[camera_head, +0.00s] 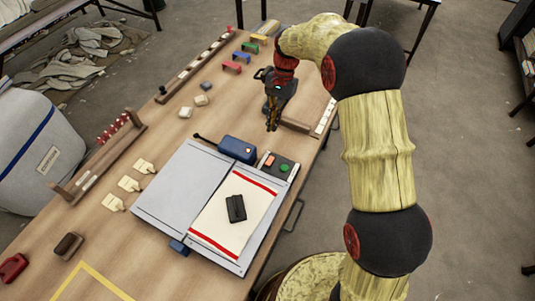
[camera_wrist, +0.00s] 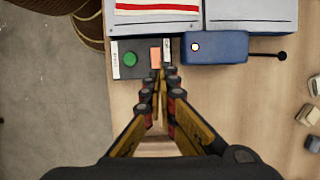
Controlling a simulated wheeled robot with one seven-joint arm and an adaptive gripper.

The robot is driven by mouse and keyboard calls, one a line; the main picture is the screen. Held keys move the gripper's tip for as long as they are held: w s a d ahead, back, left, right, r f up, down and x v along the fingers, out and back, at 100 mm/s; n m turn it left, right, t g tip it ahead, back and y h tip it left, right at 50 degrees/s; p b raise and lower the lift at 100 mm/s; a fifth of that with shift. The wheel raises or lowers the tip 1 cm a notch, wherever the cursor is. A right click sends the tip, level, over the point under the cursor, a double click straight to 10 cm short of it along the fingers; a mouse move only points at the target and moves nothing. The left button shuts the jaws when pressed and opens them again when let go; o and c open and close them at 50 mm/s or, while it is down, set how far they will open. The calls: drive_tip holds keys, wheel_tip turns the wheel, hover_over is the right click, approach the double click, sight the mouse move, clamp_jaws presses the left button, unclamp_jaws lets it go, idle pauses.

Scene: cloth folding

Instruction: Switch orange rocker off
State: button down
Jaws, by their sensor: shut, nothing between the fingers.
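The orange rocker (camera_head: 270,160) sits on a small dark control box (camera_head: 292,179), beside a round green button (camera_head: 284,168). In the wrist view the rocker (camera_wrist: 155,56) is partly covered by my fingertips, with the green button (camera_wrist: 130,59) to its left. I cannot tell which way the rocker is tipped. My gripper (camera_head: 272,124) points down beyond the box in the head view. Its fingers are shut and empty. In the wrist view the fingertips (camera_wrist: 160,76) lie at the rocker's lower edge; contact cannot be told.
A blue unit (camera_head: 238,149) with a lit lamp (camera_wrist: 195,46) and a black lever stands next to the control box. Grey boards carry a red-striped sheet (camera_head: 225,222) with a black block (camera_head: 236,208). Wooden racks and small blocks lie farther off. The table edge is close.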

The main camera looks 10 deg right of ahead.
sight(267, 162)
drive_tip(key=b+x, duration=0.3)
drive_tip(key=x, duration=1.1)
drive_tip(key=shift+s+a+f+t+h, duration=0.3)
drive_tip(key=shift+t+h, duration=0.1)
drive_tip(key=shift+t, duration=0.2)
drive_tip(key=shift+s+f+t, duration=0.1)
drive_tip(key=shift+t, duration=0.2)
drive_tip(key=shift+d+f, duration=0.1)
drive_tip(key=shift+d, duration=0.1)
